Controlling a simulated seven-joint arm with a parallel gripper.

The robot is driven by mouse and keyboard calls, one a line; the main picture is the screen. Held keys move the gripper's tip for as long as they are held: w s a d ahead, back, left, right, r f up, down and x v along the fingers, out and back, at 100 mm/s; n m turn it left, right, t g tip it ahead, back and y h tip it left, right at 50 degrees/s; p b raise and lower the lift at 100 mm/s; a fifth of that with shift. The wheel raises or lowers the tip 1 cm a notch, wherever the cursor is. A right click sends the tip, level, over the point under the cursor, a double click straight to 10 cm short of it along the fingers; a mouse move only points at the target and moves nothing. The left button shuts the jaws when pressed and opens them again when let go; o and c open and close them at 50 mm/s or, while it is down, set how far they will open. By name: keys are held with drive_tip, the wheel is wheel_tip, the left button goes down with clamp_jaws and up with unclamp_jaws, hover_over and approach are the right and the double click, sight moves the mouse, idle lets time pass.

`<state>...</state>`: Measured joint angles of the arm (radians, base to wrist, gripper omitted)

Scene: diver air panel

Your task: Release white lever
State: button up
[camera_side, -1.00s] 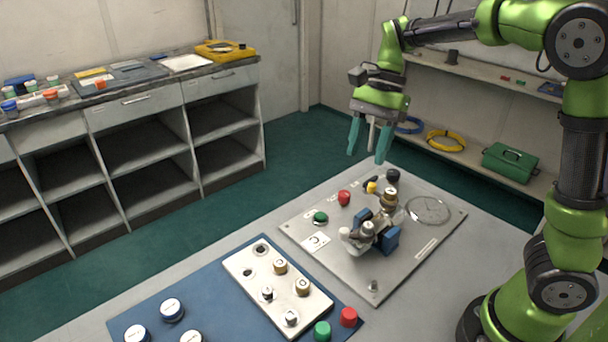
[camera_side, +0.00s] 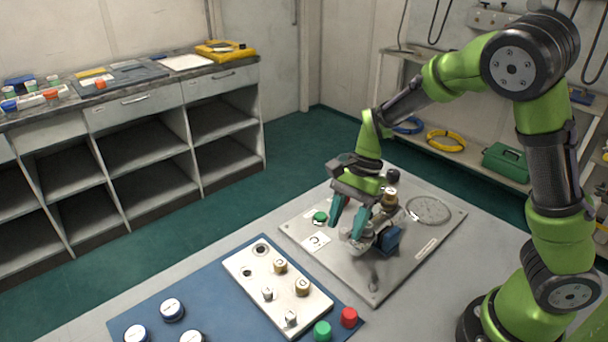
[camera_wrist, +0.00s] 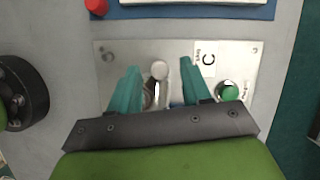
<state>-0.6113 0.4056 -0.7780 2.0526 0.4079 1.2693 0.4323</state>
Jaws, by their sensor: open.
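The grey panel (camera_side: 300,238) lies on the table and carries the valve assembly. My gripper (camera_side: 346,231) is open and points down over the panel's left-middle part, close to the valve assembly. The white lever (camera_wrist: 159,70) has a rounded end and shows between my two teal fingertips (camera_wrist: 160,64) in the wrist view, with a gap to each side. I cannot tell how far the fingers are above it. In the side view my fingers partly hide the lever. A blue block (camera_side: 389,240) sits at the right of the assembly.
A brass-coloured knob (camera_side: 390,198) and a black knob (camera_side: 393,176) stand behind. A white plate with several fittings (camera_side: 250,286) lies on a blue mat (camera_side: 230,328) in front.

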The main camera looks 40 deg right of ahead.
drive_tip(key=shift+a+f, duration=0.15)
drive_tip(key=shift+f, duration=0.25)
drive_tip(key=shift+c, duration=0.3)
clamp_jaws()
drive_tip(key=shift+s+n, duration=0.2)
drive_tip(key=shift+n, duration=0.4)
drive_tip(key=shift+o, duration=0.3)
unclamp_jaws()
drive_tip(key=shift+a, duration=0.1)
drive_tip(key=v, duration=1.7)
drive_tip(key=shift+w+a, duration=0.2)
drive_tip(key=shift+w, duration=0.05)
